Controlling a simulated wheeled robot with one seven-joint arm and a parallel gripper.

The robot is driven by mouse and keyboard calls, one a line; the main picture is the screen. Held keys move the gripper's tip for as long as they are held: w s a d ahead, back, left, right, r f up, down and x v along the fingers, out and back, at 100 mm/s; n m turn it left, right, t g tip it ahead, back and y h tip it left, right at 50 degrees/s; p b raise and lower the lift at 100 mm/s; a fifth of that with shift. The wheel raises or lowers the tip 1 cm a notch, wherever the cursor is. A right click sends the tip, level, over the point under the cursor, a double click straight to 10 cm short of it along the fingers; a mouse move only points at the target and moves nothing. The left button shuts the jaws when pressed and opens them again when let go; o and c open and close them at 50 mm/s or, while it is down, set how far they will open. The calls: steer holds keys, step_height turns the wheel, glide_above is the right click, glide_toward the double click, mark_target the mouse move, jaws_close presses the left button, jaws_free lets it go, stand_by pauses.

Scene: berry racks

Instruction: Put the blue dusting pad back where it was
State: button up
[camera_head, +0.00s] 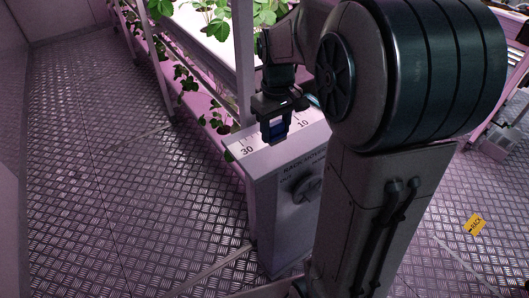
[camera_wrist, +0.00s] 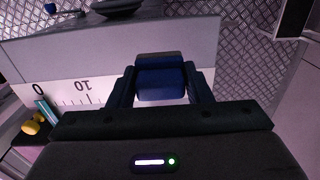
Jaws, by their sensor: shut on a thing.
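The blue dusting pad (camera_wrist: 161,84) is a small dark blue block between my fingers in the wrist view. My gripper (camera_wrist: 160,88) is shut on it. In the head view my gripper (camera_head: 275,131) points down over the white top of a cabinet, and the pad (camera_head: 277,130) shows as a blue patch between the fingers. The cabinet top (camera_head: 252,143) carries a printed scale with numbers such as 10 and 30. The pad is over or on this scale; I cannot tell whether it touches the surface.
The cabinet front has a dark knob (camera_head: 307,188). A rack with leafy plants (camera_head: 215,20) stands behind. In the wrist view a yellow object (camera_wrist: 32,126) lies near the scale's 0 end. A yellow tag (camera_head: 475,224) is on the metal floor (camera_head: 120,190), which is mostly clear at left.

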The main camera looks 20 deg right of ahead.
mark_target(265, 163)
steer(key=a, duration=0.1)
steer(key=s+a+f, duration=0.1)
steer(key=a+f, duration=0.1)
steer(key=shift+s, duration=0.35)
steer(key=shift+a+f, duration=0.1)
steer(key=shift+f, duration=2)
steer(key=o, duration=0.9)
